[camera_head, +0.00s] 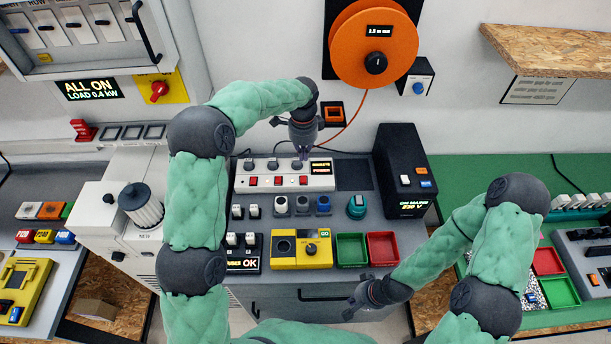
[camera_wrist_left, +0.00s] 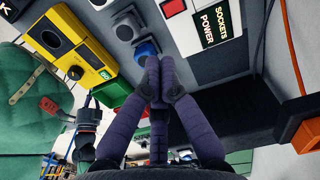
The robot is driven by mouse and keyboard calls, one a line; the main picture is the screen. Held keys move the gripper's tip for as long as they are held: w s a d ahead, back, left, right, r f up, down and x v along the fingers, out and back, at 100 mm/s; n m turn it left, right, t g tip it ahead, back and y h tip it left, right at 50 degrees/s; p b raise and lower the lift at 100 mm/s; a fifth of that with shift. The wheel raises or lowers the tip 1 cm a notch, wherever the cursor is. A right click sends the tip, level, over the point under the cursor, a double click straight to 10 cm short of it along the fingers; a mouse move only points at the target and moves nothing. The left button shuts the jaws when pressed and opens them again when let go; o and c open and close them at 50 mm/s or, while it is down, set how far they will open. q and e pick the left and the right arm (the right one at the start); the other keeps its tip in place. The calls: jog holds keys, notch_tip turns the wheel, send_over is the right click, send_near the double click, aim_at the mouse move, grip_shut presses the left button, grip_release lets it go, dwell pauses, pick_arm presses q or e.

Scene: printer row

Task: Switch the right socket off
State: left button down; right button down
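The white socket strip (camera_head: 241,181) lies on the grey bench in the head view, with several red switches and a black SOCKETS POWER label at its right end. The right socket's red switch (camera_head: 303,180) is the one nearest the label. In the left wrist view part of the strip (camera_wrist_left: 190,38) shows with one red switch (camera_wrist_left: 173,8).
A black box (camera_head: 402,165) stands right of the strip. In front are knobs, a yellow device (camera_head: 287,259), a green tray (camera_head: 351,249) and a red tray (camera_head: 383,247). An orange reel (camera_head: 350,50) hangs on the wall above, its cord running down behind the strip.

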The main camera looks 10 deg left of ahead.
pick_arm(q)
jog(key=shift+w+r, duration=0.1)
jog(key=shift+w, duration=0.1)
jog(key=shift+s, duration=0.1)
send_near(304, 186)
notch_tip(304, 186, down, 6)
jog(key=shift+b, duration=0.3)
dwell(0.3)
jog(key=shift+s+f+t+b, duration=0.1)
jog(key=shift+f+t+b, duration=0.35)
jog(key=shift+b, duration=0.5)
jog(key=shift+r, duration=0.15)
